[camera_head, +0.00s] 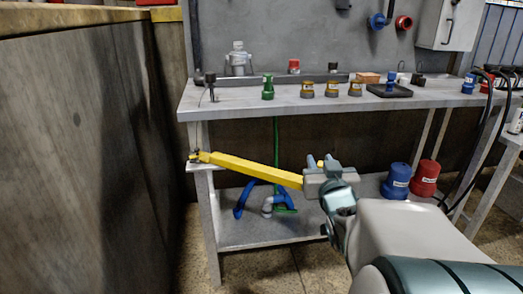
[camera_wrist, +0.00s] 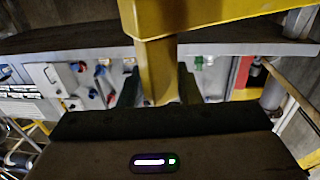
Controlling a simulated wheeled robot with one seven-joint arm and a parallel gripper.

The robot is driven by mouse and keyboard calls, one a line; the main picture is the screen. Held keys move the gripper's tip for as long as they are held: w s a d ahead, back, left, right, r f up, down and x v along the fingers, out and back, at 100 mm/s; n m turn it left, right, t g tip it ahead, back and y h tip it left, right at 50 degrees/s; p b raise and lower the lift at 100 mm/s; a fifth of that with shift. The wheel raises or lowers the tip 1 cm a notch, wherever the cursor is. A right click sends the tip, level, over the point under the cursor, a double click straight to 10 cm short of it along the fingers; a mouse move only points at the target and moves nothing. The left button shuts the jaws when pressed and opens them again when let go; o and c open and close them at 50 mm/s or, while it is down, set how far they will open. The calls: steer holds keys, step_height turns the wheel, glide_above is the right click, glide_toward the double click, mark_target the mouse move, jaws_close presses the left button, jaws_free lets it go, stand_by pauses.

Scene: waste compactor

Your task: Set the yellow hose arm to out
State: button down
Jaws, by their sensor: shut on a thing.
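The yellow hose arm (camera_head: 250,170) is a long bar in front of the workbench, below its top. Its left end meets a small bracket (camera_head: 199,158) by the bench's left leg. It slopes slightly down to the right, to my gripper (camera_head: 318,176), which is shut on its right end. In the wrist view the yellow hose arm (camera_wrist: 200,14) crosses the top, and a yellow part of it (camera_wrist: 155,65) runs down between my dark fingers. The fingertips and exact contact are partly hidden.
The grey workbench (camera_head: 228,112) carries bottles, several capped jars and a black tray (camera_head: 390,90). Its lower shelf (camera_head: 235,235) holds a blue hose (camera_head: 242,200), a blue canister (camera_head: 396,181) and a red canister (camera_head: 425,179). A tall wall panel (camera_head: 90,150) stands at left; floor between is clear.

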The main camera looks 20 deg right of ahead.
steer(key=shift+s+d+f+h, duration=0.2)
steer(key=shift+s+d+h, duration=0.1)
steer(key=shift+d, duration=0.15)
steer(key=c, duration=1.2)
jaws_free()
steer(key=shift+s+d, duration=0.1)
steer(key=shift+d, duration=0.05)
steer(key=shift+r, duration=0.1)
steer(key=shift+w+a+r, duration=0.1)
steer(key=shift+w+a, duration=0.1)
steer(key=shift+a, duration=0.15)
